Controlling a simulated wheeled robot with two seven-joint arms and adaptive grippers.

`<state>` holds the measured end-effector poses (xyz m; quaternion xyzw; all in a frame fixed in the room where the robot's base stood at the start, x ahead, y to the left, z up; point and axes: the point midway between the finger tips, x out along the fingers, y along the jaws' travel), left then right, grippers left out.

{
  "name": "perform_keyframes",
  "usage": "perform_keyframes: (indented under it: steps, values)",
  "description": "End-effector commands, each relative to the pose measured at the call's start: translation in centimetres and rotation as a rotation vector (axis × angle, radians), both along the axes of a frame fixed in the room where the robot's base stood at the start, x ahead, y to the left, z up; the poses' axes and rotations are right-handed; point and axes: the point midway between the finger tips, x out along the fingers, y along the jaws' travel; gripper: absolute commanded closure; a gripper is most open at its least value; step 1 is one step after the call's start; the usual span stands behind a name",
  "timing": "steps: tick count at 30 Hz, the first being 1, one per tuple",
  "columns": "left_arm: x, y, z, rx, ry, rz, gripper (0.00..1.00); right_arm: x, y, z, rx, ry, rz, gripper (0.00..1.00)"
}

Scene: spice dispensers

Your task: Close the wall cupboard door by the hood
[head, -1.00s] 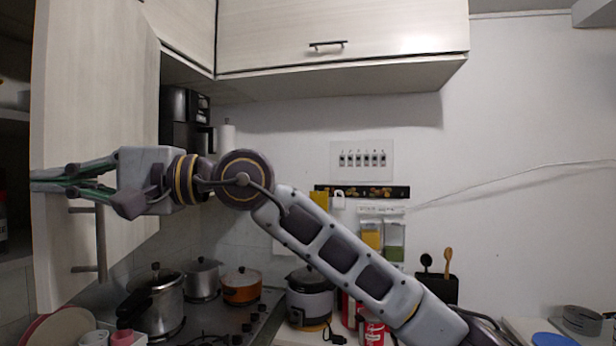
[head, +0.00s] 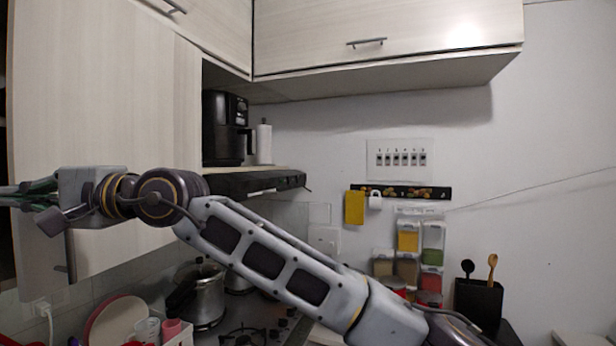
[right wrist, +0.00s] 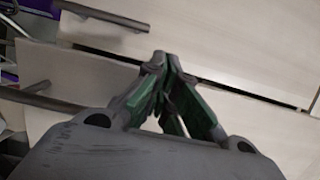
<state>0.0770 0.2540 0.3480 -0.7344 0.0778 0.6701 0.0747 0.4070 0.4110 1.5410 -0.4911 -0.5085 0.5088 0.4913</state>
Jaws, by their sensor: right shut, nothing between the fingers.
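The pale wood cupboard door (head: 110,130) fills the left of the head view, beside the black hood (head: 250,183). A dark strip shows past its left edge, so it seems to stand ajar. Its grey bar handle (head: 69,252) is low on the panel, partly behind my arm. My right gripper (head: 15,192) reaches across the door's face to its left edge, with the fingertips at the picture border. I cannot tell whether it touches the door. In the right wrist view its green-padded fingers (right wrist: 165,60) are shut and empty before pale panels. My left gripper is out of view.
Upper cupboards (head: 390,40) run above. A black appliance (head: 225,128) and a paper roll (head: 264,142) stand above the hood. A pot (head: 203,295) is on the hob below my right arm. Dishes (head: 115,322) stand at lower left.

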Motion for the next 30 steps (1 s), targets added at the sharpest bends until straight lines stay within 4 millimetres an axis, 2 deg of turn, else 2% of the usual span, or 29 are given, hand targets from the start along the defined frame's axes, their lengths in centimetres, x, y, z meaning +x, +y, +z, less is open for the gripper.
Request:
perform_keyframes:
  steps: [3,10,30]
  values:
    - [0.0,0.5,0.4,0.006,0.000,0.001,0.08,0.1,1.0,0.1,0.000,0.001,0.001,1.00]
    - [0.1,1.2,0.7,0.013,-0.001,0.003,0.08,0.2,1.8,0.0,0.000,0.000,0.000,1.00]
    - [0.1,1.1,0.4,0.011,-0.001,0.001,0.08,0.3,1.6,-0.1,0.000,-0.001,0.000,1.00]
